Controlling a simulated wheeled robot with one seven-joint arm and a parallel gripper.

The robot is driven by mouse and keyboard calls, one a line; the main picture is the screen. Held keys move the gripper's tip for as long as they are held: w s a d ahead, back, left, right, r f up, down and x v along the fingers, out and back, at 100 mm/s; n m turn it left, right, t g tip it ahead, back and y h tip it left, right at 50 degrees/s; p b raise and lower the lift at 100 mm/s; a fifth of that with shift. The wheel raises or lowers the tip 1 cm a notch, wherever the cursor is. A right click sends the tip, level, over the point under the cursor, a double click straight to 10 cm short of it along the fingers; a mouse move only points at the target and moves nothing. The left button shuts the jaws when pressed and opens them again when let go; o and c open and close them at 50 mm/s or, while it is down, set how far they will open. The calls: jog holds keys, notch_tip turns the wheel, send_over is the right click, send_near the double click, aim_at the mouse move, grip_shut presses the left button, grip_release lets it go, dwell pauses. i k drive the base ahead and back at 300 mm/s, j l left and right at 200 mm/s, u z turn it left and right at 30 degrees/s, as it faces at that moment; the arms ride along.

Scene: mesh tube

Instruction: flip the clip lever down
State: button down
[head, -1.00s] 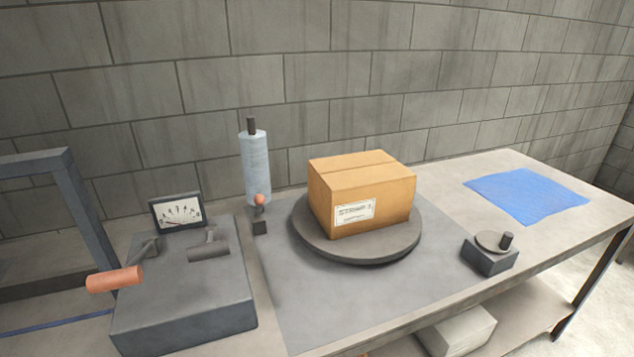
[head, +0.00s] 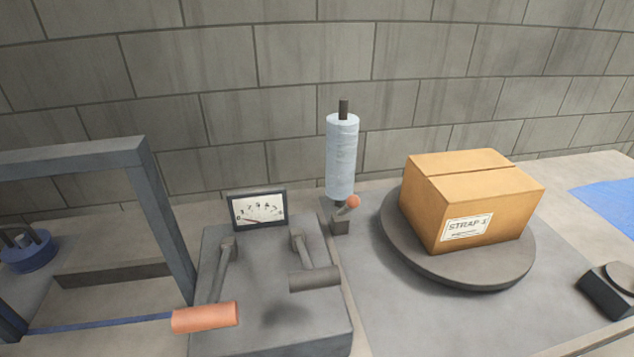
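A grey tensioner block (head: 325,335) stands on the bench at lower centre and carries two levers. One lever has an orange grip (head: 206,317) at the block's front left; its arm slopes down towards me. The other has a dark grey grip (head: 314,278) on the right half of the block, its arm tilted towards me. A small lever with an orange ball knob (head: 353,201) stands at the foot of the film roll. No label tells which one is the clip lever. My gripper is not in view.
A dial gauge (head: 258,209) stands behind the levers. A film roll (head: 341,155) stands upright behind the block. A cardboard box (head: 478,200) sits on a round turntable (head: 400,243) at right. A grey frame (head: 160,215) with a blue strap (head: 100,325) stands at left.

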aim_at(353, 201)
jog(key=i+j, duration=0.75)
jog(key=k+j+u, duration=0.05)
jog(key=j, duration=0.1)
